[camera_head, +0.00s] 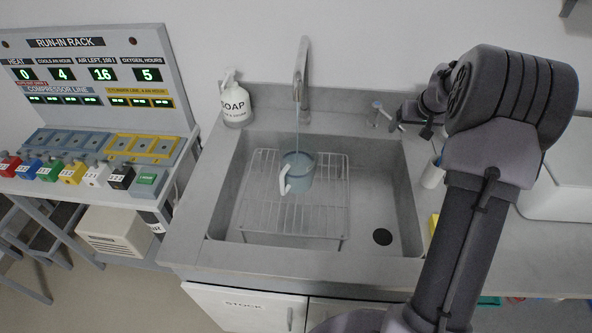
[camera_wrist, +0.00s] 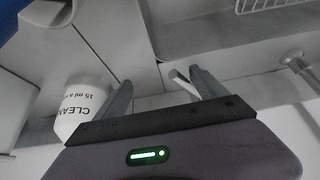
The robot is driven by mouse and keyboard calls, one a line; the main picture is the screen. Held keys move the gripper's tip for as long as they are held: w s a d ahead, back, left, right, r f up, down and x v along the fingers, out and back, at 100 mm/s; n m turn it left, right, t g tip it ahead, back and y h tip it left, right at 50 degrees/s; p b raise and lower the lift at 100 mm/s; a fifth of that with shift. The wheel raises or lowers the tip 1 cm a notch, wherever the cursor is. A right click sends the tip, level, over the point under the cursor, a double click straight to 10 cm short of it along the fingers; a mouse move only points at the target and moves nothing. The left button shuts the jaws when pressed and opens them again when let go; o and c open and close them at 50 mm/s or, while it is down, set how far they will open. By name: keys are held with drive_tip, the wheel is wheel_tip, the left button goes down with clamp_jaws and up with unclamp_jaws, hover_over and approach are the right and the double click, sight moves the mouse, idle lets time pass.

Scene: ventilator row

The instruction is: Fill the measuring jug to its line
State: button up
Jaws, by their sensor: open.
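The measuring jug (camera_head: 297,173), bluish and see-through with a pale handle at its left, stands upright on a wire rack (camera_head: 257,212) in the sink. The tap (camera_head: 302,75) is above it, and a thin stream of water (camera_head: 297,128) runs down into the jug. The jug's line and water level cannot be made out. My gripper (camera_head: 396,119) is at the sink's back right, next to a small tap lever (camera_head: 377,107). In the wrist view my gripper (camera_wrist: 160,76) is open, with the lever's pale handle (camera_wrist: 180,80) near its right finger; contact cannot be told.
A soap bottle (camera_head: 236,104) stands at the sink's back left. A white labelled cleaner bottle (camera_wrist: 82,106) is close to my left finger in the wrist view. The run-in rack (camera_head: 95,75) with coloured blocks is at the left. The sink's right side, around the drain (camera_head: 382,237), is clear.

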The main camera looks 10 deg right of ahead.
drive_tip(key=w+a, duration=0.3)
drive_tip(key=a, duration=0.6)
drive_tip(key=shift+w+a, duration=0.25)
drive_tip(key=shift+a, duration=0.3)
drive_tip(key=shift+w+a, duration=0.2)
drive_tip(key=shift+a, duration=0.35)
wheel_tip(320, 180, up, 8)
drive_tip(key=p, duration=0.5)
drive_tip(key=shift+s+d+p, duration=0.15)
drive_tip(key=shift+d+p, duration=0.2)
drive_tip(key=shift+d, duration=0.1)
